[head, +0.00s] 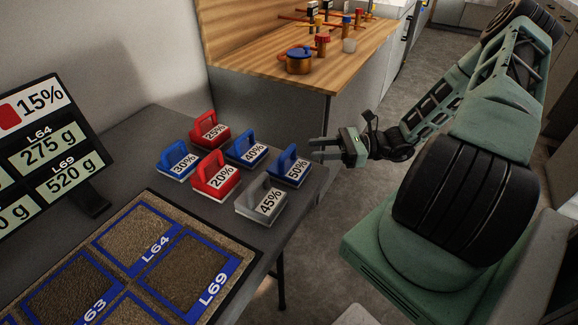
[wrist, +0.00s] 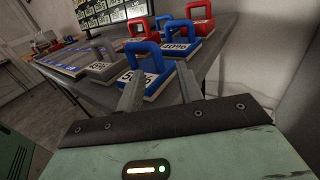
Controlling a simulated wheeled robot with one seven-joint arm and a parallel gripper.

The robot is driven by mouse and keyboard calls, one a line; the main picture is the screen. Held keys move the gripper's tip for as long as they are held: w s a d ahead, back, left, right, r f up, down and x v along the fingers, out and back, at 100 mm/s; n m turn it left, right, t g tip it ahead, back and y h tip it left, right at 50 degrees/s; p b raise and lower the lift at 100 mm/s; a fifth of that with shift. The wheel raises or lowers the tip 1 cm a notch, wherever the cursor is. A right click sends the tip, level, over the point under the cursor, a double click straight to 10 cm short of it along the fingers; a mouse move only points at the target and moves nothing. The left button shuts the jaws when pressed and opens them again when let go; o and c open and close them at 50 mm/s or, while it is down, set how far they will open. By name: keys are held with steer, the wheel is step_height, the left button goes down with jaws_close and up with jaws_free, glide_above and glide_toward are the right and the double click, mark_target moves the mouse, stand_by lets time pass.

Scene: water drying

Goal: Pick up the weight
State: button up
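Several weights with loop handles stand on the dark table. A blue 50% weight (head: 290,167) is at the table's right edge, nearest my gripper (head: 316,148). The others are a blue 40% (head: 246,149), a blue 30% (head: 177,160), a red 25% (head: 209,133), a red 20% (head: 214,175) and a grey 45% (head: 261,202). My gripper is open and empty, just right of the 50% weight, fingers pointing at it. In the wrist view the 50% weight (wrist: 146,84) shows ahead, between and beyond the two fingers, apparently not gripped.
The dark table (head: 146,125) also holds a tray of brown squares (head: 134,240) marked L64, L69 and L63, and a display screen (head: 50,150). Grey floor lies open beneath my arm.

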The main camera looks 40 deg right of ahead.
mark_target(293, 158)
steer(key=shift+x, duration=3.55)
steer(key=shift+s+a+f, duration=0.1)
steer(key=shift+s+f, duration=0.05)
jaws_close()
